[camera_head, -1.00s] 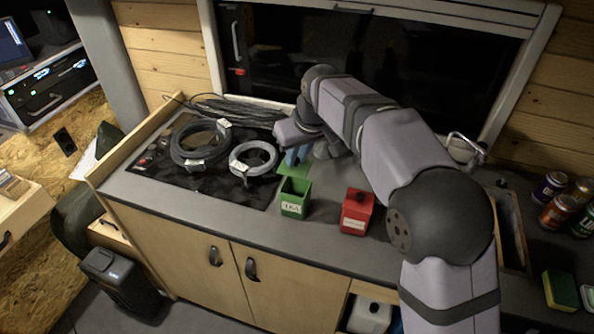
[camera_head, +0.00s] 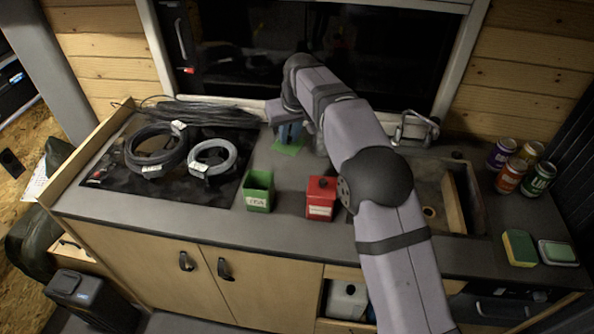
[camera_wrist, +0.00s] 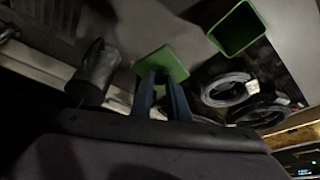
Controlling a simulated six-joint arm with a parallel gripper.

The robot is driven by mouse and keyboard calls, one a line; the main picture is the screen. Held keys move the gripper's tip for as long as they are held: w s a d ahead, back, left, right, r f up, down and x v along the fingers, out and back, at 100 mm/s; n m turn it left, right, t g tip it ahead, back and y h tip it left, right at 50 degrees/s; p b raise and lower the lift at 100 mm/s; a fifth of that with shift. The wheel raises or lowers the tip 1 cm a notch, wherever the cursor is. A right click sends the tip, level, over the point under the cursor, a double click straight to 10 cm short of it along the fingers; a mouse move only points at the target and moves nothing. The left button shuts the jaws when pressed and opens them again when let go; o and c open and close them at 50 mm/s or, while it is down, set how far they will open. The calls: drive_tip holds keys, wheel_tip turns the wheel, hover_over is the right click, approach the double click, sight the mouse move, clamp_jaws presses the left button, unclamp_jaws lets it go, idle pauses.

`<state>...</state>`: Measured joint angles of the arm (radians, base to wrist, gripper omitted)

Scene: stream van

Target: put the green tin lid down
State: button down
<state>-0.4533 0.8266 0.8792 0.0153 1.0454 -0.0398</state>
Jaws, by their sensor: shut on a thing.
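The green tin lid (camera_head: 288,149) is a flat green square at the tips of my gripper (camera_head: 290,134), over the counter behind the tins. In the wrist view the lid (camera_wrist: 166,59) shows beyond the two blue fingers of my gripper (camera_wrist: 162,82), which are shut on it. I cannot tell whether the lid touches the counter. The open green tin (camera_head: 258,192), with a white label, stands upright in front and to the left of the lid. Its open top also shows in the wrist view (camera_wrist: 238,30).
A red lidded tin (camera_head: 320,200) stands right of the green tin. Cable coils (camera_head: 155,150) lie on the dark hob (camera_head: 110,165) at left. A sink (camera_head: 425,190), several cans (camera_head: 511,178) and a sponge (camera_head: 519,248) are at right. Bare counter (camera_head: 292,185) lies between the tins.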

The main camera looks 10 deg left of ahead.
sight(299, 140)
drive_tip(key=shift+m, duration=0.5)
drive_tip(key=w+d+f, duration=0.2)
drive_tip(key=shift+w+d+f, duration=0.1)
drive_tip(key=shift+w+d, duration=0.05)
drive_tip(key=shift+w, duration=0.2)
drive_tip(key=shift+f+p, duration=1.6)
drive_tip(key=shift+f, duration=3.4)
drive_tip(key=shift+f, duration=0.15)
drive_tip(key=c, duration=1.7)
unclamp_jaws()
drive_tip(key=shift+r, duration=0.25)
drive_tip(key=shift+s+r, duration=0.15)
drive_tip(key=shift+r, duration=0.1)
drive_tip(key=b+v, duration=0.4)
drive_tip(key=v, duration=0.7)
drive_tip(key=shift+s+r, duration=0.15)
drive_tip(key=shift+s, duration=0.1)
